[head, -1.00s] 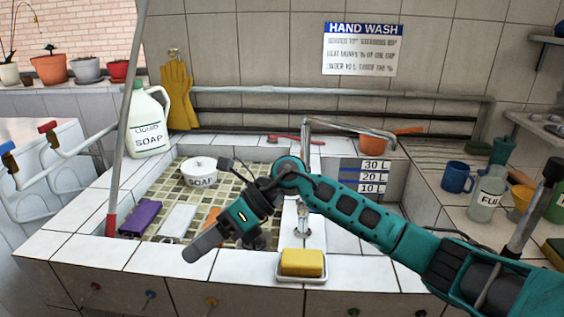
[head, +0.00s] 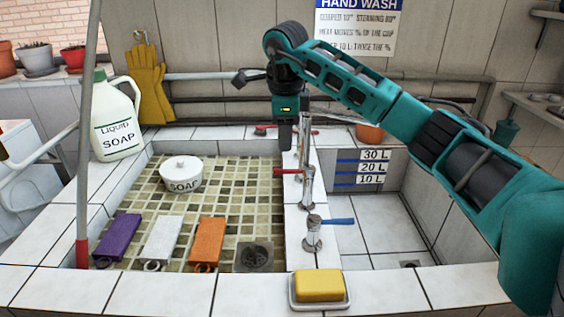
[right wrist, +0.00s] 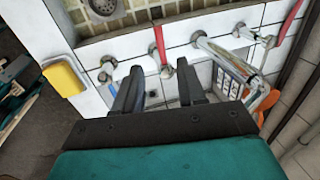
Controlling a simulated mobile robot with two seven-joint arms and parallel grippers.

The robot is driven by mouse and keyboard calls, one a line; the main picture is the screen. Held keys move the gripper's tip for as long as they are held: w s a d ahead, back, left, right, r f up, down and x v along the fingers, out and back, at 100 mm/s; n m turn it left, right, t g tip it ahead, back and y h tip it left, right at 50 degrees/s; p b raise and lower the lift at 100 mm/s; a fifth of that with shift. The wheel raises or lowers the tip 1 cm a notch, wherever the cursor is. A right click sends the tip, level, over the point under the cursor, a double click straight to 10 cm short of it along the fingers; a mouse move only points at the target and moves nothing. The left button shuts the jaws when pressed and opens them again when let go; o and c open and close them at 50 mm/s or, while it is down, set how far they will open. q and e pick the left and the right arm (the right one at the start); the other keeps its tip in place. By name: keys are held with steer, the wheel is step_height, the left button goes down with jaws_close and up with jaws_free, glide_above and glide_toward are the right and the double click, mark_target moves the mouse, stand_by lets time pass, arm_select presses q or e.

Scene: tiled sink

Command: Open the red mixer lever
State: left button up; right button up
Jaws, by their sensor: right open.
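A red lever (head: 288,171) sits on a chrome valve on the tiled divider between the two basins and points left. It also shows in the right wrist view (right wrist: 159,42), beyond my open fingers. A second red lever (head: 268,129) is farther back by the tap, and a blue lever (head: 337,221) is nearer the front. My right gripper (head: 284,146) points down above and behind the nearer red lever, open and empty. In the right wrist view that lever's valve lies between the fingertips (right wrist: 157,80), with no contact visible. My left gripper is out of view.
The chrome tap spout (right wrist: 222,62) is close beside the right fingers. A yellow sponge (head: 319,286) lies on a dish at the front. The right basin (head: 385,228) is clear.

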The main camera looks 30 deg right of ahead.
mark_target(283, 170)
steer(key=f, duration=0.3)
steer(key=w+f, duration=0.1)
steer(key=f, duration=0.5)
steer(key=shift+w+d, duration=0.35)
steer(key=shift+d, duration=0.05)
steer(key=shift+c, duration=0.4)
jaws_close()
